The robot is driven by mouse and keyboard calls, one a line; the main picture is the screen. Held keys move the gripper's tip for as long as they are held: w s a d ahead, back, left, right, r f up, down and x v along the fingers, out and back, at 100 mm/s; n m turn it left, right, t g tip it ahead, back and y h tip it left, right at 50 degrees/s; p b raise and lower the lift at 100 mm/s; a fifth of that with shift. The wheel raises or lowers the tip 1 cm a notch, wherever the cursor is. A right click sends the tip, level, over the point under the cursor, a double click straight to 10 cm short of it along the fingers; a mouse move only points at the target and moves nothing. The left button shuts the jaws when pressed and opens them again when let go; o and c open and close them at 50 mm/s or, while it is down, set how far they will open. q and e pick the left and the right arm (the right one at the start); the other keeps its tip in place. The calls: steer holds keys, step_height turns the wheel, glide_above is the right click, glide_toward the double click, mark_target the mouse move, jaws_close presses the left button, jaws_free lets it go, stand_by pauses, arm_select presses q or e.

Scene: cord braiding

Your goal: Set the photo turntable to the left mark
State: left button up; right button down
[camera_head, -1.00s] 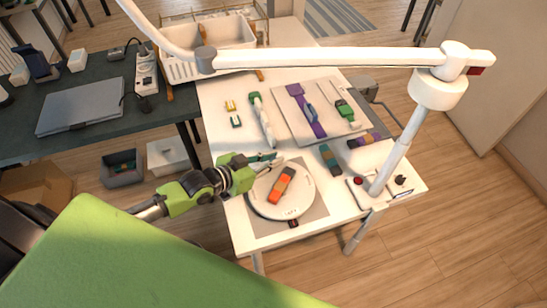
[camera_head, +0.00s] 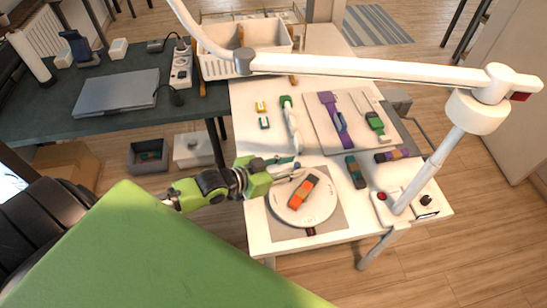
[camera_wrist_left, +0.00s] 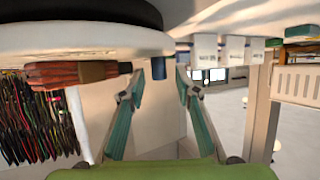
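The photo turntable (camera_head: 323,207) is a round white disc on a grey mat near the table's front edge. My left gripper (camera_head: 297,167) is at the disc's back left edge. In the left wrist view my left gripper (camera_wrist_left: 159,80) has its teal fingers apart. A dark blue peg (camera_wrist_left: 158,68) shows near the gap between the tips, below the white disc edge (camera_wrist_left: 85,45); whether they touch it I cannot tell. My right gripper is out of view.
A white lamp arm (camera_head: 370,66) crosses above the table. A control box with a red button (camera_head: 382,196) stands right of the turntable. A white basket (camera_head: 220,67) stands at the back.

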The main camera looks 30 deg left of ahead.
arm_select(q)
steer(key=v, duration=0.9)
steer(key=shift+s+a, duration=0.2)
steer(key=shift+s, duration=0.1)
steer(key=shift+r, duration=0.1)
